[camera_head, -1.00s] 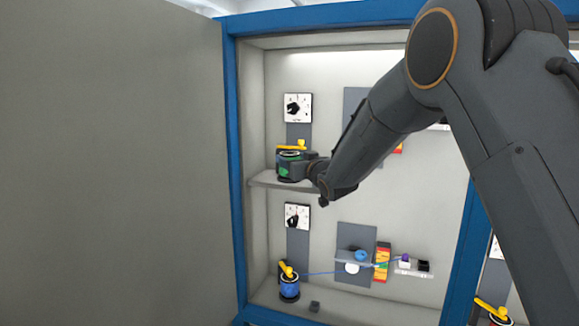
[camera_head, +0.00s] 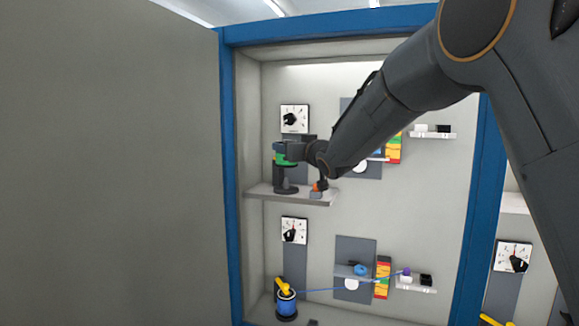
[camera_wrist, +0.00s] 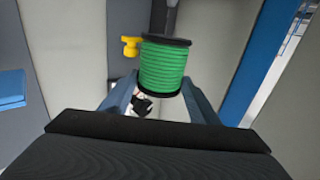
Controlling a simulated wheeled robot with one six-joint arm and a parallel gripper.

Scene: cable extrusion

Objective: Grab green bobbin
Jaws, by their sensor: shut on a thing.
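The green bobbin (camera_head: 280,157) is on the upper shelf's left side, above a dark spindle stand (camera_head: 285,181). In the wrist view the green bobbin (camera_wrist: 164,67), with black flanges, sits between the two fingers. My gripper (camera_head: 291,151) reaches in from the right and is shut on it. The gripper (camera_wrist: 162,92) also shows in the wrist view, its fingers on either side of the bobbin. A yellow piece (camera_wrist: 131,46) shows beside the bobbin in the wrist view. Whether the bobbin is fully clear of the spindle is hard to tell.
The upper shelf (camera_head: 268,190) carries a small orange-topped block (camera_head: 318,188). A dial (camera_head: 294,118) is on the back wall above. Below stands a blue bobbin (camera_head: 286,303) with a yellow clamp (camera_head: 282,286). A large grey panel (camera_head: 110,170) is at the left; a blue frame post (camera_head: 230,180) borders the compartment.

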